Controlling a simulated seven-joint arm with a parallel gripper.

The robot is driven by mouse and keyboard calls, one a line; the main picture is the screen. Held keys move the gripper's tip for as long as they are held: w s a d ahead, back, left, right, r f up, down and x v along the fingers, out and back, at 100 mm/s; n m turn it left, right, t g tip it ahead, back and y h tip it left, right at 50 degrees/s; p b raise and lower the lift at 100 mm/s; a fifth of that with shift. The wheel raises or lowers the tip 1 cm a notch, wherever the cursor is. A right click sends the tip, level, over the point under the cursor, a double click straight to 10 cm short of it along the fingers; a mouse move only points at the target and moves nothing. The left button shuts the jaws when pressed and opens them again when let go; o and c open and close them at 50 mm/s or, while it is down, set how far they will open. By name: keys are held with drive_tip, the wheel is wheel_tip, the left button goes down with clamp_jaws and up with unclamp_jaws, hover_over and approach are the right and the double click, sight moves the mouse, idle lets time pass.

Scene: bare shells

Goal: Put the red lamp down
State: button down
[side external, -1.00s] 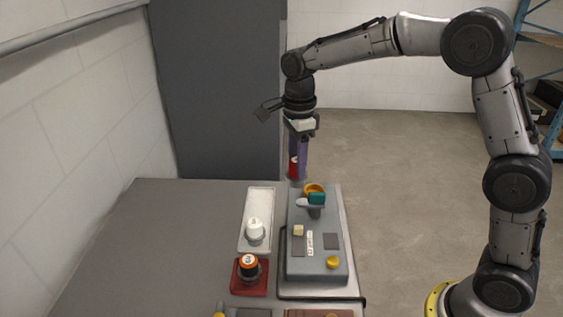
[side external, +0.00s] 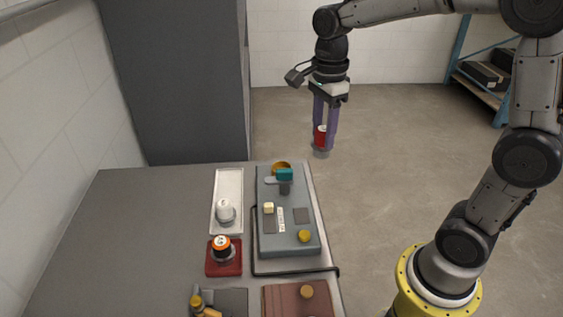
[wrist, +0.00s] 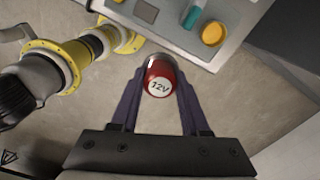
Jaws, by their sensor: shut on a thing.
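The red lamp (side external: 320,136) is a small red cylinder with a grey lower end. My gripper (side external: 325,128) is shut on it, with the purple fingers on either side. In the side external view the lamp hangs upright in the air, right of the table's far right edge. In the wrist view the lamp (wrist: 160,80) shows a white round label reading "12V" between the fingertips of my gripper (wrist: 160,92). Bare floor lies under it there.
A grey panel (side external: 267,243) with a teal part and yellow knob stands on the table (side external: 130,220). A white tray (side external: 229,185) holds a white lamp (side external: 225,210). An orange-topped lamp (side external: 220,245) sits on a red base (side external: 224,269). The table's left side is clear.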

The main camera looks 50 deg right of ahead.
drive_tip(key=shift+w+d+f, duration=0.15)
drive_tip(key=shift+w+f, duration=1.9)
drive_tip(key=shift+w+d+f, duration=0.2)
drive_tip(key=shift+w+f, duration=1.85)
drive_tip(key=shift+w+d+f, duration=0.15)
drive_tip(key=shift+w+f, duration=1.9)
drive_tip(key=shift+f, duration=0.4)
drive_tip(key=shift+c, duration=1.9)
unclamp_jaws()
drive_tip(key=shift+r, duration=0.15)
